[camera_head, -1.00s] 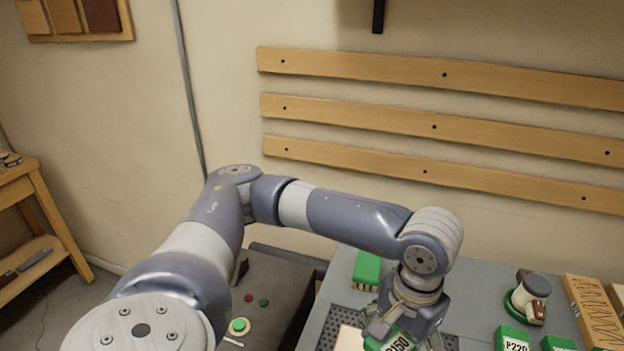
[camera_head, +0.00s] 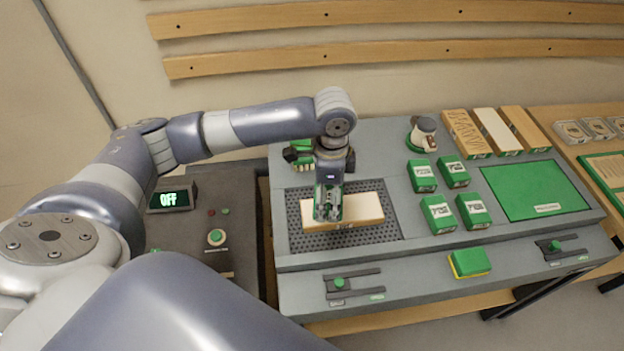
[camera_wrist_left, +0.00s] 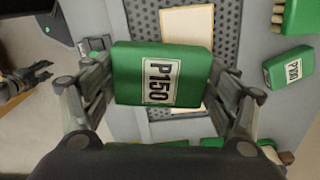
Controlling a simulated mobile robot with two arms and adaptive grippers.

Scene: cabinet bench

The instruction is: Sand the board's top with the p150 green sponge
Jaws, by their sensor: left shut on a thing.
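The pale wooden board (camera_head: 362,209) lies on the dark perforated panel (camera_head: 388,232) of the bench; it also shows in the left wrist view (camera_wrist_left: 187,24). My left gripper (camera_head: 328,205) is over the left part of the board. It is shut on the green sponge marked P150 (camera_wrist_left: 190,65), its fingers on both sides of it. In the head view the gripper mostly hides the sponge, and I cannot tell whether it touches the board.
Several green sponges, such as one (camera_head: 422,176), stand right of the panel. A sander-like tool (camera_head: 423,134) and wooden boards (camera_head: 497,130) are behind them. A green mat (camera_head: 535,190) lies right. A control box with an OFF display (camera_head: 170,199) stands left.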

